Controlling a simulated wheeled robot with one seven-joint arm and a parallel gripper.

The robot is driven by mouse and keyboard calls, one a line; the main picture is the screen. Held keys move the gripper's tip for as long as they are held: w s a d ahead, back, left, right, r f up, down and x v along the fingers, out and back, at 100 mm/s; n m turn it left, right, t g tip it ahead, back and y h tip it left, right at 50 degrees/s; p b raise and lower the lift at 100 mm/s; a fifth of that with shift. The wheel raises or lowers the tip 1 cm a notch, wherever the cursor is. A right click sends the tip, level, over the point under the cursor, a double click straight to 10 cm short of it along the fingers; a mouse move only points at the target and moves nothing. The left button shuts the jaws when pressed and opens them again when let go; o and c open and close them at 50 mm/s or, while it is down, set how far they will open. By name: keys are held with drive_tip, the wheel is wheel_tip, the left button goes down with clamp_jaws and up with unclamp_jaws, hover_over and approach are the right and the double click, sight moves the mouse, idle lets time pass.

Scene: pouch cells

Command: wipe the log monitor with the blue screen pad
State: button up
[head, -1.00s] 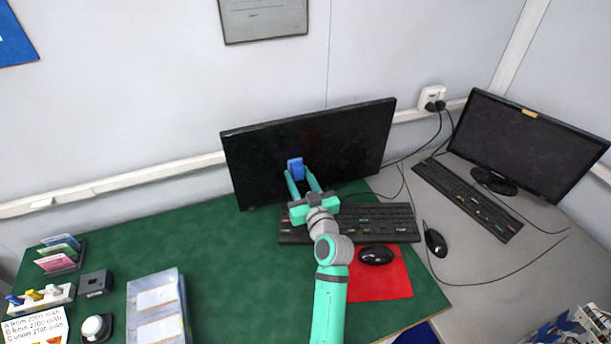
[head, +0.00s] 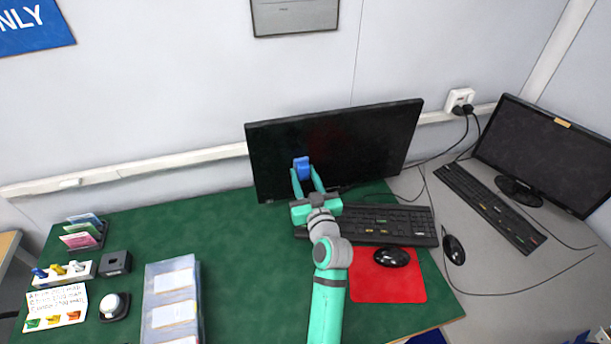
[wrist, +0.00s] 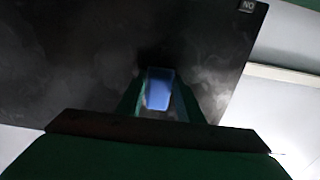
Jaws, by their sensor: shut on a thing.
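My gripper (head: 303,182) is shut on the blue screen pad (head: 302,167). It holds the pad at the dark screen of the left monitor (head: 365,140), left of the screen's middle. In the wrist view the pad (wrist: 159,88) sits between the fingers, against or very close to the screen (wrist: 80,60); contact is hard to tell. Pale cloudy smudges show on the screen around the pad. A second dark monitor (head: 545,150) stands at the right with a small orange tag on its top edge. I cannot read which one is the log monitor.
A keyboard (head: 385,224), a mouse (head: 392,257) and a red mat (head: 390,285) lie below the left monitor, close to my arm. A clear tray (head: 150,300) and small holders stand at the left. Green desk (head: 240,260) is free between.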

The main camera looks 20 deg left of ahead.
drive_tip(key=shift+v, duration=3)
drive_tip(key=shift+d, duration=0.1)
drive_tip(key=shift+v, duration=1.45)
